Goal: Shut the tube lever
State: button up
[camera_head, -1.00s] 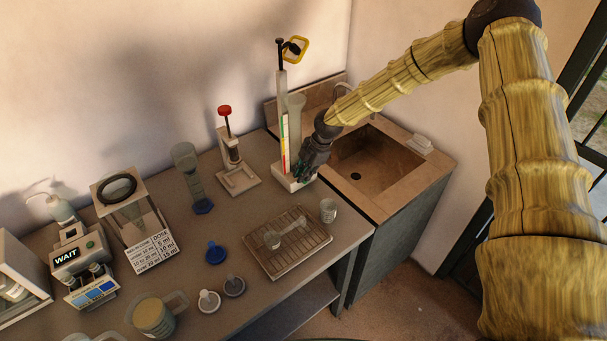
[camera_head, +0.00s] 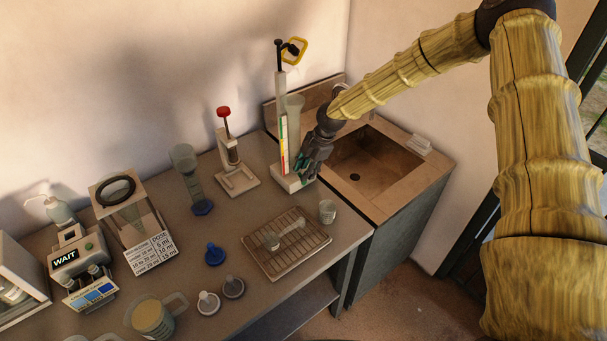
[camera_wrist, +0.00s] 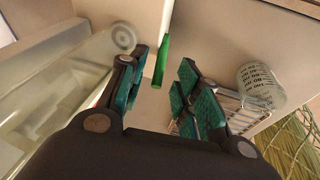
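A tall clear tube (camera_head: 294,118) stands upright on a white base (camera_head: 292,182) at the back of the bench, beside the sink. A strip with green, yellow and red bands (camera_head: 284,145) runs up its left side. A green lever (camera_wrist: 161,62) shows in the wrist view, in the gap between my finger pads and towards their tips. My gripper (camera_head: 308,163) is low beside the tube, just above the base. In the wrist view my gripper (camera_wrist: 160,84) is open, with teal pads on both sides and nothing clamped. I cannot tell whether a pad touches the lever. The hand hides the lever in the head view.
A wire rack (camera_head: 273,262) with glassware and a small marked beaker (camera_head: 327,212) stand in front of the tube. A red-knobbed press (camera_head: 232,165) is to the left. The sink (camera_head: 372,165) lies close on the right.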

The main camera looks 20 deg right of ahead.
jog(key=v, duration=0.9)
jog(key=shift+a, duration=0.1)
jog(key=c, duration=0.6)
jog(key=a+h+b, duration=0.1)
jog(key=a+b, duration=0.1)
jog(key=a+f+n+b, duration=0.1)
jog(key=a+b, duration=0.1)
jog(key=a, duration=0.1)
jog(key=s+a+h+b, duration=0.1)
jog(key=a+b, duration=0.1)
jog(key=shift+a+f+n+g+h+b, duration=0.3)
jog(key=shift+f+b, duration=0.05)
grip_shut()
jog(key=s+a+f+n+t+h+b, duration=0.2)
jog(key=a+h+b, duration=0.5)
jog(key=b, duration=0.6)
jog(key=shift+s+a+f+h, duration=0.4)
jog(key=shift+s+a+f, duration=0.5)
jog(key=shift+s+a, duration=0.2)
